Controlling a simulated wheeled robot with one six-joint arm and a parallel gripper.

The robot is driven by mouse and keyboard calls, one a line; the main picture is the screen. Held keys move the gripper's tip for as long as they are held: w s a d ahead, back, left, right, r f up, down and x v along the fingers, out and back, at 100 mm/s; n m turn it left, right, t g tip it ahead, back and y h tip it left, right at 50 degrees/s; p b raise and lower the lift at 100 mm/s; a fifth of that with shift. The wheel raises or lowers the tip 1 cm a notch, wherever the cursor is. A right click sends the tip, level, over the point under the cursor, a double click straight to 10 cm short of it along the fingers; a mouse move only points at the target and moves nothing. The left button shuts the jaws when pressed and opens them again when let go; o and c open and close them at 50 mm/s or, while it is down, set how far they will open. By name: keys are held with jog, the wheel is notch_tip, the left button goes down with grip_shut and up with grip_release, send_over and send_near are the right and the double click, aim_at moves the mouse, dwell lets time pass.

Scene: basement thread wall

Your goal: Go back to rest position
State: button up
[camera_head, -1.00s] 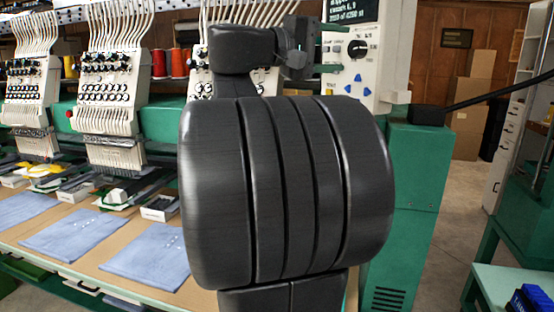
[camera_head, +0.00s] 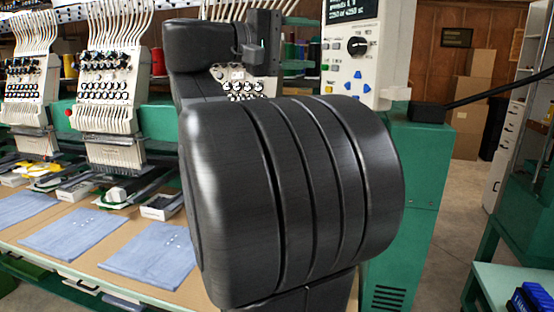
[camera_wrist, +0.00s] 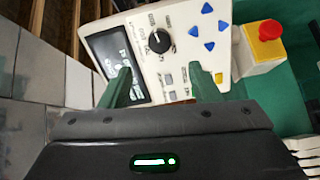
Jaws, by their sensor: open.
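My gripper (camera_head: 300,43) is at the upper middle of the head view, left of the control panel (camera_head: 352,65), which has a dark screen, a black knob and blue buttons. In the wrist view its two green fingers are spread apart with nothing between them (camera_wrist: 161,78). Beyond the fingers, the control panel (camera_wrist: 180,45) appears tilted, with its screen behind the left finger. My dark arm covers the middle of the head view and hides part of the machine.
Embroidery heads (camera_head: 105,80) stand at the left above a tan table (camera_head: 75,258) with folded blue cloths (camera_head: 150,252). A green cabinet (camera_head: 415,190) stands right of my arm. A red button on a yellow box (camera_wrist: 268,32) is beside the panel. Floor is clear at right (camera_head: 455,230).

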aim_at(352, 47)
jog(key=p+x, duration=0.1)
jog(key=x, duration=0.9)
jog(key=shift+d, duration=0.15)
jog(key=shift+w+r+n+p, duration=0.1)
jog(key=shift+r+n+p, duration=0.25)
jog(key=shift+p, duration=0.3)
jog(key=shift+f+n+p, duration=0.1)
jog(key=shift+n+p, duration=0.65)
jog(key=shift+p, duration=0.05)
jog(key=n+p, duration=0.2)
jog(key=p, duration=0.1)
jog(key=shift+n, duration=0.4)
jog(key=n+p, duration=0.5)
jog(key=p, duration=0.3)
jog(key=shift+f+n, duration=0.15)
jog(key=shift+n, duration=0.25)
jog(key=shift+a+f, duration=0.25)
jog(key=shift+a, duration=0.05)
jog(key=shift+s+a, duration=0.4)
jog(key=shift+a, duration=0.05)
